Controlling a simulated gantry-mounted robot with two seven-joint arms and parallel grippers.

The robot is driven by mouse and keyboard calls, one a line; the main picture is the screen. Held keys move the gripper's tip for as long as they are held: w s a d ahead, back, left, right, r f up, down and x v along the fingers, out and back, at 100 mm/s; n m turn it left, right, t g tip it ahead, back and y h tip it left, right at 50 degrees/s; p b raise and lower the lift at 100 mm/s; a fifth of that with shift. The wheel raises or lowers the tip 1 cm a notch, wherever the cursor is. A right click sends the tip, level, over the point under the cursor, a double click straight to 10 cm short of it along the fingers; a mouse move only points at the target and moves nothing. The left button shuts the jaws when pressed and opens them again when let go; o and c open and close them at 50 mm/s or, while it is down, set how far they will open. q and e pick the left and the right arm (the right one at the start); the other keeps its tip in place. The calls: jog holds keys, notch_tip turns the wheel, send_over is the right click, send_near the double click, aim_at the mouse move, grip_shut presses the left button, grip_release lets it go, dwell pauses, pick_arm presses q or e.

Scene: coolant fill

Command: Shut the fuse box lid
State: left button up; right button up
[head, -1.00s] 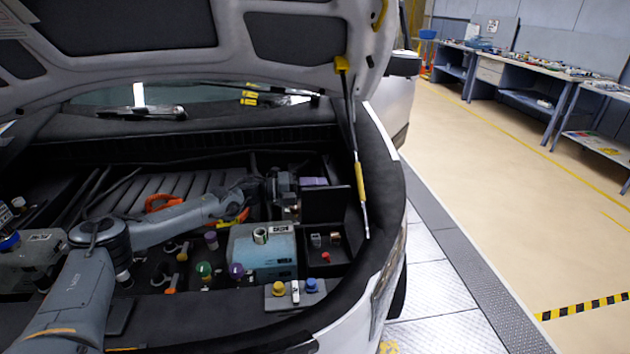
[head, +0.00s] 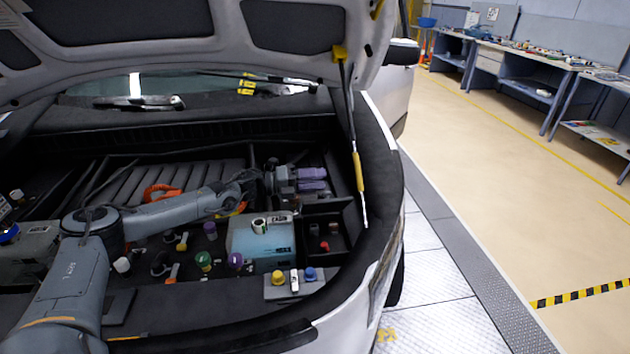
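The fuse box (head: 345,250) is a dark open-topped box at the right side of the engine bay. Small dark relays and a red part show inside it, in shade. Its dark lid (head: 323,206) stands at the box's back edge, raised and tilted forward over the opening. My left gripper (head: 284,183) is behind and left of the lid, beside purple-topped parts (head: 312,173). Its fingers are small and dark here, so I cannot tell whether they are open or touch the lid. My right gripper is not in view.
A blue-grey coolant tank (head: 262,242) stands left of the fuse box. A panel with yellow, white and blue caps (head: 294,285) is in front. A hood strut (head: 358,172) rises close on the right. The raised hood (head: 225,50) hangs above.

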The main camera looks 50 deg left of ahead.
pick_arm(q)
jog(key=shift+s+a, duration=0.3)
jog(key=shift+s, duration=0.15)
jog(key=p+v, duration=0.2)
jog(key=v, duration=0.7)
jog(key=shift+s+a, duration=0.15)
jog(key=shift+s, duration=0.2)
jog(key=shift+r, duration=0.1)
